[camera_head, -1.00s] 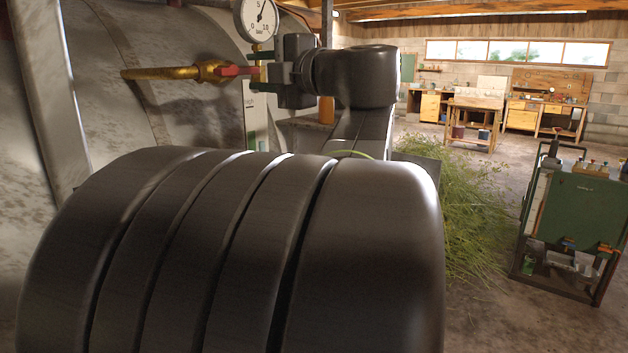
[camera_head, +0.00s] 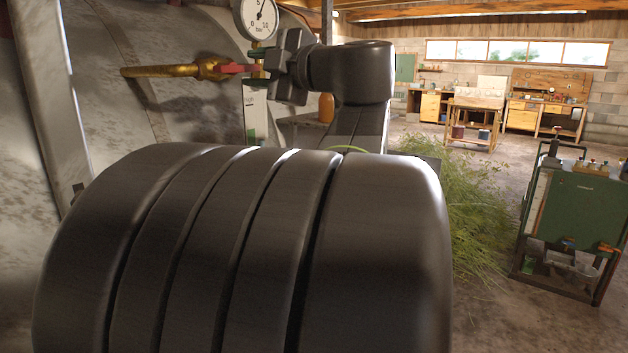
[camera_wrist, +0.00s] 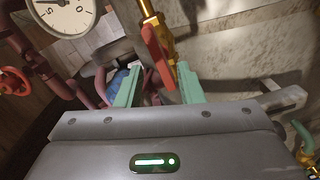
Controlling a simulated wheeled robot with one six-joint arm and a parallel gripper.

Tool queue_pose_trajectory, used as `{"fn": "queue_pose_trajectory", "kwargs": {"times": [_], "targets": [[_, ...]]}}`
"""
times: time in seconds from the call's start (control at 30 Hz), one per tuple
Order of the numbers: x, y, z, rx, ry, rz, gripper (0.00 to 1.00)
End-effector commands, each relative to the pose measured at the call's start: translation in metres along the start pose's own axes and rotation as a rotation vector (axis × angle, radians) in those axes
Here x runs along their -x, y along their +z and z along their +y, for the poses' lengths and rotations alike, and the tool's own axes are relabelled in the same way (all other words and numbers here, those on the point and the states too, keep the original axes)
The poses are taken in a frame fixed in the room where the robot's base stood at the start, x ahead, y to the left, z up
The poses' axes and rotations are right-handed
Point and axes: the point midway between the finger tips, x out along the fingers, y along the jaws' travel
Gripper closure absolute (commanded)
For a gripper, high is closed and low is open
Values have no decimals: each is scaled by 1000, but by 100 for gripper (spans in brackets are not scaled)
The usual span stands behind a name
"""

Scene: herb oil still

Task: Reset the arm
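My gripper (camera_wrist: 157,86) shows in the wrist view with its two teal fingers standing apart. No object is clearly clamped between them. A red valve lever (camera_wrist: 157,52) lies ahead, overlapping the gap between the fingers in that view. Whether it touches a finger I cannot tell. In the head view, my gripper (camera_head: 262,64) is tilted at the right end of the brass pipe (camera_head: 170,71), close by the red lever (camera_head: 240,69). My dark arm links hide much of the foreground.
A pressure gauge (camera_head: 260,16) sits just above my gripper, and the large metal tank (camera_head: 110,95) fills the left. A heap of cut herbs (camera_head: 470,215) and a green cart (camera_head: 580,215) stand to the right. Open floor lies beyond towards the workbenches.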

Motion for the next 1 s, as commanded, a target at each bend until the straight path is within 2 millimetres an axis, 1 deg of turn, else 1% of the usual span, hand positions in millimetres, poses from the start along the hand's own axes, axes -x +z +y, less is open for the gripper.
{"fn": "queue_pose_trajectory", "kwargs": {"times": [0.03,0.2,0.6,0.8,1.0], "targets": [[8,1,0,1,1,-4,66],[31,1,0,1,2,-4,66],[80,1,0,1,1,-3,66],[94,0,0,1,1,-1,66],[99,0,0,1,1,0,66]]}}
